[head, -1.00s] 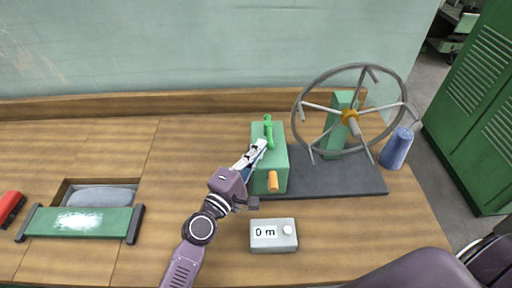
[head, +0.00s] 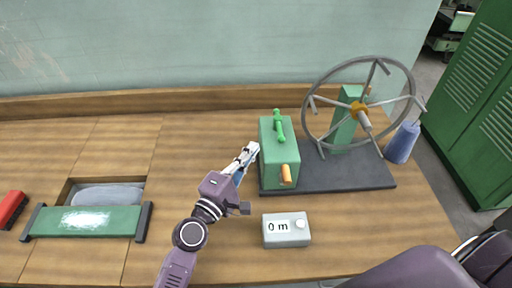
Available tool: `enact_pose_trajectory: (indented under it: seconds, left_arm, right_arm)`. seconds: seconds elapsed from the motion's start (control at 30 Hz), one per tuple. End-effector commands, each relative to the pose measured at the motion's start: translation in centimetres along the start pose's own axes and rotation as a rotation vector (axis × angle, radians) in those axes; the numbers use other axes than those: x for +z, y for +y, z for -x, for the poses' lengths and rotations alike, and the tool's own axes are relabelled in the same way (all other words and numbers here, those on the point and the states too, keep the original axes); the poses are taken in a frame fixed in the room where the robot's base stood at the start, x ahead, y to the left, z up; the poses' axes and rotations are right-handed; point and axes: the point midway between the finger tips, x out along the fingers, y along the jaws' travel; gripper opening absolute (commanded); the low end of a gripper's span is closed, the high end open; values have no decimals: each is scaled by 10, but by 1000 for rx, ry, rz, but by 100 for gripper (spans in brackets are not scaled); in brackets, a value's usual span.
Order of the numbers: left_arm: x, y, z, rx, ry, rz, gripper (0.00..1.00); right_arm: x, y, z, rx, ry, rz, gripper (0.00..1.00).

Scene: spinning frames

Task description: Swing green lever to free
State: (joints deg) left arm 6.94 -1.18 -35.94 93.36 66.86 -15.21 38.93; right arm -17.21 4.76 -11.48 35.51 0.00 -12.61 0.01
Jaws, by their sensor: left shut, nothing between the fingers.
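The green lever (head: 278,126) sits on top of a green box (head: 283,168) on the dark base plate. The lever has round knobs and points roughly away from me, tilted slightly left. A small orange handle (head: 286,173) sticks out of the box's near face. My left gripper (head: 252,149) is shut and empty, just left of the box, with clear space between its fingertips and the lever. My right gripper is not in view.
A large spoked wheel (head: 313,104) on a green post stands right of the box. A blue cone (head: 402,143) stands by the plate's right edge. A grey counter reading "0 m" (head: 286,230) lies in front. A green roller frame (head: 86,221) and red object (head: 11,208) are at left.

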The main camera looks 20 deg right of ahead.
Motion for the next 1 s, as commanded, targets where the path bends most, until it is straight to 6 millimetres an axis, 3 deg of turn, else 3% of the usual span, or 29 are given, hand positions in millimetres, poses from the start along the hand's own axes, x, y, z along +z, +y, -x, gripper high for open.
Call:
enact_pose_trajectory:
  seconds: [0.17,0.43,1.0]
  left_arm:
    - [11,-2,31,1,0,2,0]
    - [22,-4,70,2,3,0,0]
    - [25,-3,78,3,3,-1,0]
  right_arm:
    - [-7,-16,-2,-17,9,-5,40]
    - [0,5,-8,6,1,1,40]
    - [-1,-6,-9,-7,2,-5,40]
